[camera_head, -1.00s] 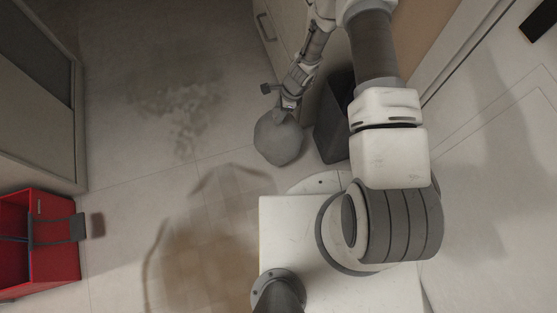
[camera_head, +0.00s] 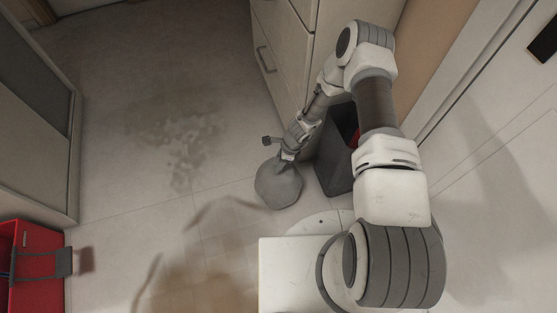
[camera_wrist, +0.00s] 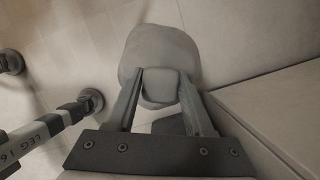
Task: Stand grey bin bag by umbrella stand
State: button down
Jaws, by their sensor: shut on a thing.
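The grey bin bag (camera_head: 279,187) is a round, full sack with a gathered neck at its top. My gripper (camera_head: 287,158) is shut on that neck, above the bag. In the wrist view the two fingers (camera_wrist: 162,78) grip the neck from both sides and the bag's body (camera_wrist: 158,45) bulges beyond them. A dark, open-topped bin (camera_head: 333,172), which looks like the umbrella stand, is just right of the bag, with a small gap between them in the head view. My arm partly hides it, and something red shows inside. I cannot tell whether the bag touches the floor.
A cabinet with drawers (camera_head: 283,50) stands behind the dark bin. A red crate (camera_head: 38,270) is at the lower left, below a grey cabinet (camera_head: 38,130). The tiled floor (camera_head: 150,80) between is clear, with a damp-looking stain.

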jog(key=shift+w+f+b, duration=0.1)
jog(key=shift+f+b, duration=0.2)
jog(key=shift+f, duration=0.85)
jog(key=shift+c, duration=1.4)
grip_release()
jog(key=p+v, duration=0.4)
jog(key=v, duration=0.8)
jog(key=shift+p, duration=0.3)
